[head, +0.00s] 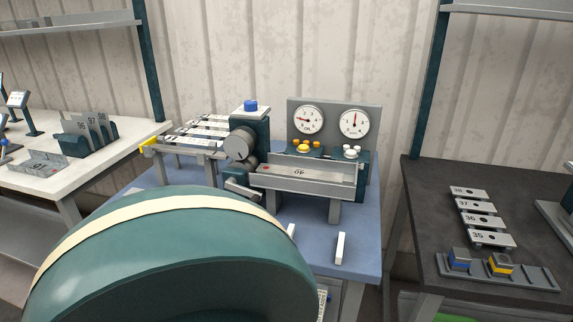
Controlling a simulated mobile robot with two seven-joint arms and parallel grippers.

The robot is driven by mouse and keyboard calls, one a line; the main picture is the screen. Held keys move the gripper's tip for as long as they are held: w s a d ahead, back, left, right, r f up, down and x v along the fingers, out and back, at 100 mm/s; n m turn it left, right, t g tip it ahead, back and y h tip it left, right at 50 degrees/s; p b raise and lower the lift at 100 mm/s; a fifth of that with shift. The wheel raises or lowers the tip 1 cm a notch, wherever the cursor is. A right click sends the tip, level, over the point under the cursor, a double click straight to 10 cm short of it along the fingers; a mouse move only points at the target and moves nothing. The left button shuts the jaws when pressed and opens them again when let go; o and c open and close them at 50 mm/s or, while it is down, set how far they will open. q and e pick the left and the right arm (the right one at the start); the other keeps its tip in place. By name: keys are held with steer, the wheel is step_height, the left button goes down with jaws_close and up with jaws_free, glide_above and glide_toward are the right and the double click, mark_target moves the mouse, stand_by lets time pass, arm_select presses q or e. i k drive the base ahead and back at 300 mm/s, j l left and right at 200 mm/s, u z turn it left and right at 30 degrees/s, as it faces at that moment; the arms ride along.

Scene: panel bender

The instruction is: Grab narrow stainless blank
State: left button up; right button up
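Several flat, light metal strips (208,130) lie side by side on the rack at the left of the bending machine. I cannot tell from here which one is the narrow stainless blank. The machine (249,135) has grey rollers and a blue knob on top, and stands on a blue table. A grey trough (305,182) with a number on its bed extends right from the rollers. Neither of my grippers can be made out. A large green rounded shape with a cream band, probably part of me, hides the front of the blue table.
Two dial gauges (331,122) stand behind the trough. A white table (100,155) at left holds upright numbered plates (88,131). A dark table (425,215) at right holds several numbered plates (478,220) and a tray (535,277) with blue and yellow blocks. A small white upright piece (341,248) stands at front.

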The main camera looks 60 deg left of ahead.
mark_target(288, 171)
steer(key=k+j, duration=0.25)
steer(key=k, duration=0.2)
steer(key=k+j, duration=0.25)
steer(key=k, duration=0.2)
